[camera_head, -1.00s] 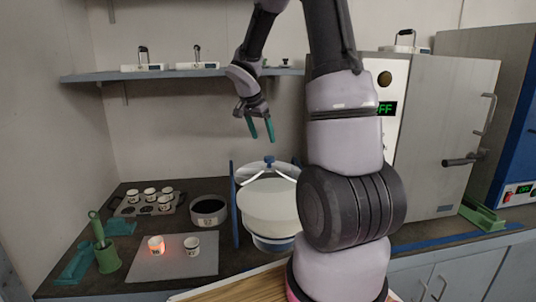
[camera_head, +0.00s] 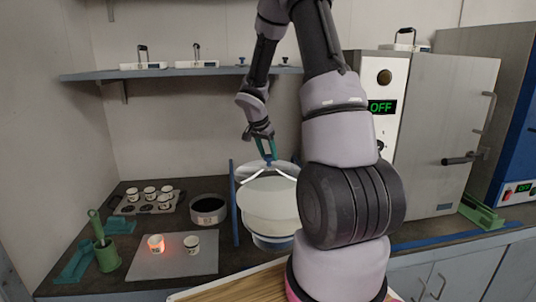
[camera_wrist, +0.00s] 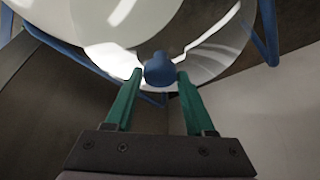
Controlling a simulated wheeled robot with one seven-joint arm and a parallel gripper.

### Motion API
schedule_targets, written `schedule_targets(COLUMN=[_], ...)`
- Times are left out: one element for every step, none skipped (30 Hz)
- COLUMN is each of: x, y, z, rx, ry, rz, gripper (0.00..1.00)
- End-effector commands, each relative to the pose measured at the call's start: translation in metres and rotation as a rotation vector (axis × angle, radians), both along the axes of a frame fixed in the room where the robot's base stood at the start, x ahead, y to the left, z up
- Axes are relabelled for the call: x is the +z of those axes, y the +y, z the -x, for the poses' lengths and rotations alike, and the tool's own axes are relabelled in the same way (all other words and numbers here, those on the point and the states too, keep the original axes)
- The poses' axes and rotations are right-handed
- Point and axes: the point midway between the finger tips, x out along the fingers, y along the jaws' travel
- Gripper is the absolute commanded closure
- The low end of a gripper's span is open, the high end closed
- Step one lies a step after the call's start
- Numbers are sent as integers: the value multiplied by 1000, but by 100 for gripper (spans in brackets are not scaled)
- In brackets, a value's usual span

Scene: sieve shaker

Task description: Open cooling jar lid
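The cooling jar (camera_head: 270,205) is a large pale vessel in a blue stand on the dark counter. Its clear lid (camera_head: 286,171) is on it, with a blue knob (camera_head: 268,159) on top. My gripper (camera_head: 266,149) is right above the lid, its green fingers pointing down at the knob. In the wrist view, my gripper (camera_wrist: 160,76) has its fingertips on either side of the knob (camera_wrist: 158,70), with small gaps showing, so it looks open around the knob rather than shut on it. Part of the jar's right side is hidden by my arm.
A shelf (camera_head: 180,73) runs above. A furnace reading OFF (camera_head: 381,107) stands right.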

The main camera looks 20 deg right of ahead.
Motion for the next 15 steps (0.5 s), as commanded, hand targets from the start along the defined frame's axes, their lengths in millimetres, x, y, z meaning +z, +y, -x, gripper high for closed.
schedule_targets(x=[0, 0, 0, 0, 0, 0, 0, 0, 0, 0, 0, 0, 0, 0, 0], y=[0, 0, 0, 0, 0, 0, 0, 0, 0, -1, -2, -4, -5, -7, -9], z=[0, 0, 0, 0, 0, 0, 0, 0, -1, -3, -7, -13, -19, -24, -31], rx=[0, 0, 0, 0, 0, 0, 0, 0, 0, -1, -1, -1, -2, -2, -3], ry=[0, 0, 0, 0, 0, 0, 0, 0, 0, -1, -2, -2, -3, -1, -1], rz=[0, 0, 0, 0, 0, 0, 0, 0, 0, -1, 0, 0, 1, 1, 0], gripper=[69, 80, 95, 100, 100, 100, 100, 100, 100, 100, 100, 100, 100, 100, 100])
